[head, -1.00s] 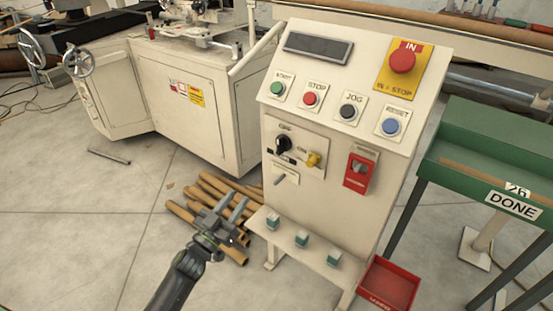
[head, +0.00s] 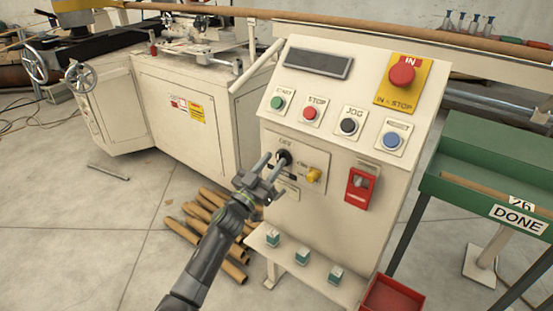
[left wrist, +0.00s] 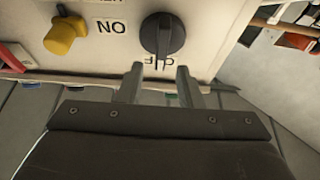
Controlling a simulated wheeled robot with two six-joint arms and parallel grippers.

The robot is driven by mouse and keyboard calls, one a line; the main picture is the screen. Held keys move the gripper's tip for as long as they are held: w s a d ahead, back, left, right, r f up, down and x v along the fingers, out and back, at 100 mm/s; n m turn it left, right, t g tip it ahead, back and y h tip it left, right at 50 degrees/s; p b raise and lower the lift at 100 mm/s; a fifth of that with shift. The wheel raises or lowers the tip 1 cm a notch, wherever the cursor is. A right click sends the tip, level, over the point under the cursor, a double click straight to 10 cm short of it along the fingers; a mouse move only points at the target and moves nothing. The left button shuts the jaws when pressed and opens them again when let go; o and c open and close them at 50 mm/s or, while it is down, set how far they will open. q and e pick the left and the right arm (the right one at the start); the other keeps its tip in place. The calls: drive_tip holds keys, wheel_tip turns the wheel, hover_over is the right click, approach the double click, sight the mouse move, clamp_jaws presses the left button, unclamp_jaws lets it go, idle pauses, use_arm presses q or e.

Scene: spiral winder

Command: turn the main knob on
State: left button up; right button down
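The black rotary knob (head: 284,158) sits on the upper left of the small plate on the control cabinet's front. It also shows in the left wrist view (left wrist: 162,36), with a label that looks like OFF at its near side and ON to its left. Its pointer mark faces the OFF-like label. My left gripper (head: 270,167) is in front of the knob, slightly left and below in the head view. In the left wrist view its two fingers (left wrist: 160,86) are apart and empty, just short of the knob. My right gripper is not in view.
A yellow knob (head: 314,174) sits beside the black one, and a red switch (head: 359,186) is further right. Push buttons (head: 310,114) and a red stop button (head: 402,74) are above. Small green-and-white blocks (head: 302,256) stand on the ledge below. Cardboard tubes (head: 233,269) lie on the floor.

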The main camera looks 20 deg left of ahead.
use_arm(q)
drive_tip(key=shift+x, duration=1.2)
drive_tip(key=shift+c, duration=0.4)
clamp_jaws()
